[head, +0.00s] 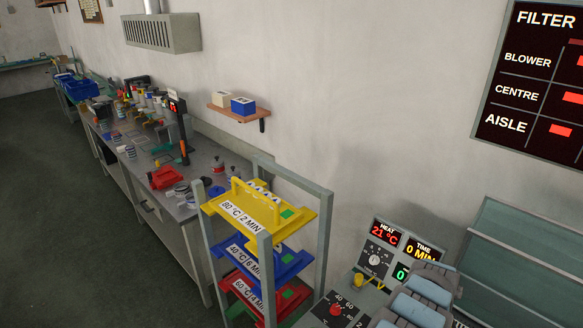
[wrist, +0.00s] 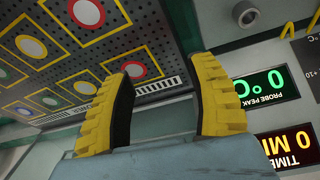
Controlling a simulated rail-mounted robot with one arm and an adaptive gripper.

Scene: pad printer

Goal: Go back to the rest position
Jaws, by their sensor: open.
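My gripper (wrist: 162,105) shows in the wrist view with its two yellow ribbed fingers apart and nothing between them. Beyond the fingers is a dark perforated panel (wrist: 135,15) with yellow-framed squares and coloured rings. In the head view my arm is at the lower right, in front of the control panel; the gripper's fingers cannot be made out there.
A rack (head: 325,230) holds yellow (head: 310,211), blue (head: 290,268) and red (head: 292,300) trays. The control panel (head: 345,282) has knobs and HEAT and TIME displays. A cluttered workbench (head: 205,160) runs along the wall. A shelf (head: 240,113) holds two boxes. The floor (head: 60,220) at left is clear.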

